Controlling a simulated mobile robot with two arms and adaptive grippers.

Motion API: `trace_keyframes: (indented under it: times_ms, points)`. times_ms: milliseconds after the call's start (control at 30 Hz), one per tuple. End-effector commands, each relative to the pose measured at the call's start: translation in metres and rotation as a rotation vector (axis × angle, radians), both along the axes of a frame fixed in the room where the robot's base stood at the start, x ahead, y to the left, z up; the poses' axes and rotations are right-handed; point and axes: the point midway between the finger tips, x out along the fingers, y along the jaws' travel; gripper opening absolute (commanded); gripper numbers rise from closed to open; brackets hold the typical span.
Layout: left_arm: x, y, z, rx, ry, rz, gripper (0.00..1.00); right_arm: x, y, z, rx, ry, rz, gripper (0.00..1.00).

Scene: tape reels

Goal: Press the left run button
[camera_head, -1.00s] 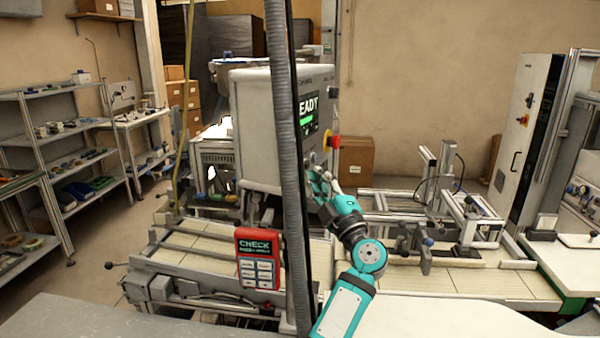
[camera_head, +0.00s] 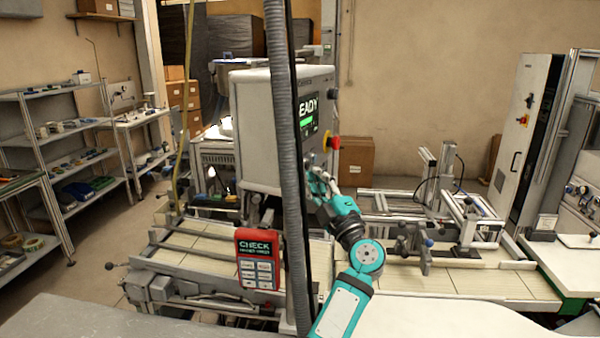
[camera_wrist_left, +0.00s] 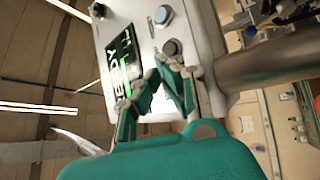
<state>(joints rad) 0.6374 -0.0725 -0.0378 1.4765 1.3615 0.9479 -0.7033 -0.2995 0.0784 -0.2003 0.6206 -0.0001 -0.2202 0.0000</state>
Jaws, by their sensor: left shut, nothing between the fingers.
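The grey control box (camera_head: 262,130) has a lit screen (camera_head: 308,113) reading "READY" and a red stop knob (camera_head: 333,143) on a yellow base. In the left wrist view, the panel (camera_wrist_left: 140,22) carries a dark round button (camera_wrist_left: 172,47) and a blue-centred round button (camera_wrist_left: 163,14). I cannot tell which is the left run button. My left gripper (camera_head: 314,172) is shut and empty, close to the panel's lower part. In the wrist view, its fingertips (camera_wrist_left: 160,66) are close to the dark button; contact cannot be told. My right gripper is not in view.
A grey hose (camera_head: 281,140) hangs in front of the box. A red "CHECK" pad (camera_head: 258,260) stands at the front of the conveyor (camera_head: 205,245). Metal fixtures (camera_head: 440,205) stand at right, and shelves (camera_head: 75,150) at far left.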

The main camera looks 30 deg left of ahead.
Motion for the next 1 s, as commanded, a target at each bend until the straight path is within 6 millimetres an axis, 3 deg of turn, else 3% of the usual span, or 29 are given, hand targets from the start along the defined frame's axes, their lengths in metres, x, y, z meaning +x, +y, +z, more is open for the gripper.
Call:
trace_keyframes:
  times_ms: [1000]
  points:
    - [-0.0018,0.0106,0.0003,0.0,0.0,0.0,0.0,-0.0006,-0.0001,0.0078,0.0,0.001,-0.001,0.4]
